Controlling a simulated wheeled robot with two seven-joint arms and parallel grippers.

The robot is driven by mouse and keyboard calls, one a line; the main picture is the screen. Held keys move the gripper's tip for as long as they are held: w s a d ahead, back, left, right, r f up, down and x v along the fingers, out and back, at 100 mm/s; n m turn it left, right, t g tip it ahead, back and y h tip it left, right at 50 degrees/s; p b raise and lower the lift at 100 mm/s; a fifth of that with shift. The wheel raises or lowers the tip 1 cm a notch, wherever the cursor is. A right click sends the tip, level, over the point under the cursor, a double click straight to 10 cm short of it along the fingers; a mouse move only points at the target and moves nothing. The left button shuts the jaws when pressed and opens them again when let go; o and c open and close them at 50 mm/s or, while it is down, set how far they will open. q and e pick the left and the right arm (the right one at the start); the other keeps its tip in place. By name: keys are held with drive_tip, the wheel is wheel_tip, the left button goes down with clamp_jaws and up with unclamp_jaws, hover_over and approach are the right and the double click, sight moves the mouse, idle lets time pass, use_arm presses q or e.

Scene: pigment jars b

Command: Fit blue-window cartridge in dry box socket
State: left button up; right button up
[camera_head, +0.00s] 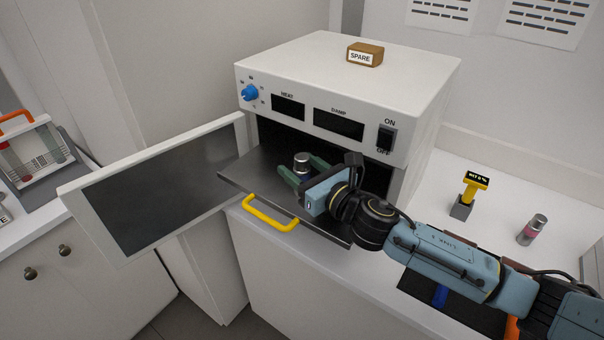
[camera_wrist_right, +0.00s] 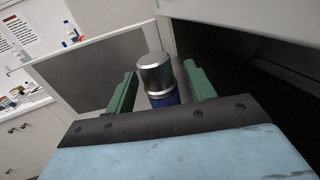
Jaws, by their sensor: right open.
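The blue-window cartridge (camera_head: 301,161) has a silver cap and stands upright on the pulled-out metal tray (camera_head: 240,178) of the dry box (camera_head: 410,85). In the right wrist view its cap and blue band (camera_wrist_right: 164,99) show between the green fingers. My right gripper (camera_head: 298,168) is open, with one finger on either side of the cartridge. Gaps show beside it in the wrist view. The cartridge's lower end is hidden, so I cannot tell whether it sits in a socket. My left gripper is not in view.
The dry box door (camera_head: 150,185) stands open at left. A yellow handle (camera_head: 270,220) is on the tray front. On the right counter are a yellow meter (camera_head: 475,181) and a pink-window cartridge (camera_head: 532,229). A SPARE block (camera_head: 365,54) lies on top of the box.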

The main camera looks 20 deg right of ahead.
drive_tip(key=c, duration=1.1)
drive_tip(key=shift+o, duration=0.2)
